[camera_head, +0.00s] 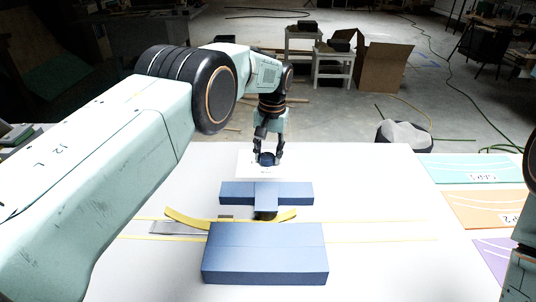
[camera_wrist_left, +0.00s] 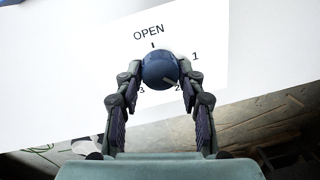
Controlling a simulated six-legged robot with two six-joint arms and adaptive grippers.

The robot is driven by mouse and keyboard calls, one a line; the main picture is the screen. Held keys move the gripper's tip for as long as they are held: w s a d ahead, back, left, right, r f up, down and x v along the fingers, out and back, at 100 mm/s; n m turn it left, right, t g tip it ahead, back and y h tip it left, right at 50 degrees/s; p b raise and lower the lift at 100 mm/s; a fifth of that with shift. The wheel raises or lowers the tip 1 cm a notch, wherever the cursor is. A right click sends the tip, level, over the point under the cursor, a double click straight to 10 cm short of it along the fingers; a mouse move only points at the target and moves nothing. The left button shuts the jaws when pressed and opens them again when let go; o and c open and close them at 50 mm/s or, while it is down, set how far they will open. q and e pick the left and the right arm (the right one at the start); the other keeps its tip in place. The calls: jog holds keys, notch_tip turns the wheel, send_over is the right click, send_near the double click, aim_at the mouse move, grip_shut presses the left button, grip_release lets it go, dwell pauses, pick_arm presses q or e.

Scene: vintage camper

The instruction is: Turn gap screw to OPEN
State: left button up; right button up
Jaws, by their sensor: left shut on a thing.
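The gap screw is a round blue knob (camera_wrist_left: 160,70) on a white dial plate (camera_wrist_left: 205,40) marked OPEN, 1, 2 and 3. A pale line on the knob points to the lower right, towards the 2. The OPEN mark and its tick are at the top. My left gripper (camera_wrist_left: 160,74) has one finger on each side of the knob and is shut on it. In the head view the knob (camera_head: 267,159) shows between the fingertips of my left gripper (camera_head: 268,152), above the plate (camera_head: 243,167). My right gripper is out of view.
On the white table (camera_head: 380,190), a large blue block (camera_head: 265,255) stands in front of a smaller blue piece (camera_head: 235,193). A curved yellow strip (camera_head: 185,219) lies between them. Coloured cards (camera_head: 470,170) lie at the right. The table between is mostly clear.

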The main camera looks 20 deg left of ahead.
pick_arm(q)
jog(key=n+b, duration=0.1)
jog(key=n, duration=0.3)
jog(key=shift+w+n, duration=0.1)
jog(key=shift+n, duration=0.2)
jog(key=n+b, duration=0.1)
jog(key=n, duration=0.2)
jog(key=shift+n+g, duration=0.3)
jog(key=n, duration=0.3)
jog(key=shift+r+n+b, duration=0.1)
jog(key=shift+n+b, duration=0.2)
jog(key=n, duration=0.3)
jog(key=shift+a+n+h, duration=0.1)
jog(key=shift+n+h, duration=0.2)
jog(key=n, duration=0.5)
jog(key=shift+r+n, duration=0.1)
jog(key=shift+n, duration=0.2)
jog(key=n+p, duration=0.1)
jog(key=n, duration=0.5)
jog(key=shift+a+h+p, duration=0.1)
jog(key=shift+h+p, duration=0.25)
jog(key=shift+h, duration=0.05)
jog(key=shift+n, duration=0.4)
jog(key=o, duration=1.2)
